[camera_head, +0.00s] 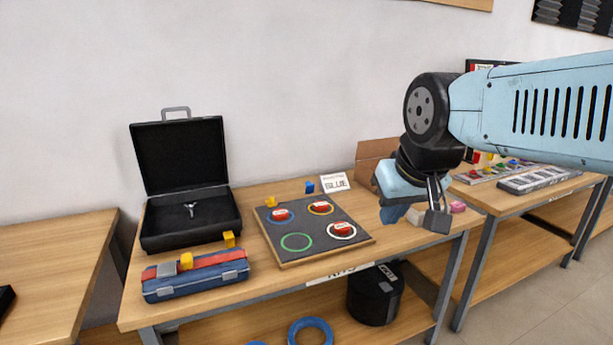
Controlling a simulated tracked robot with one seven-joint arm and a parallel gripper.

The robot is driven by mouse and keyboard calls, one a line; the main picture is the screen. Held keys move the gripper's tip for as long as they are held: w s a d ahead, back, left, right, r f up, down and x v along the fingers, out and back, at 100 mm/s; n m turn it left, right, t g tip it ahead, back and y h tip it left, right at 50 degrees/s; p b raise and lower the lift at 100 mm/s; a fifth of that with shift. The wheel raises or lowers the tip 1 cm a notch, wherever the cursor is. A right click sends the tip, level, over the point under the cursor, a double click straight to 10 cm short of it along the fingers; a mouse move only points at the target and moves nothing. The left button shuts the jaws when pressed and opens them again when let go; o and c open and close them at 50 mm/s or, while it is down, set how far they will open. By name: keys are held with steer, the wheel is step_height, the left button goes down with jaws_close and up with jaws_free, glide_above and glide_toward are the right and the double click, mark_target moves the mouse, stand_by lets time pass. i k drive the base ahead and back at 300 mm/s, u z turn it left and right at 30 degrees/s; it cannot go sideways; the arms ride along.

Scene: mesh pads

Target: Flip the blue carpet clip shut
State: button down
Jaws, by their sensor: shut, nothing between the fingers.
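My gripper (437,218) is shut and empty, pointing down over the right part of the table, well to the right of the small blue piece.
The board carries coloured rings and several red pieces. An open black case (190,228) and a blue-and-red toolbox (196,282) stand on the left. The card (336,182) and a cardboard box (372,168) are behind. A pink piece (457,207) lies right of my gripper.

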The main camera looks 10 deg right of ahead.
mark_target(309, 186)
steer(key=z, duration=0.1)
steer(key=i, duration=1)
steer(key=u, duration=0.1)
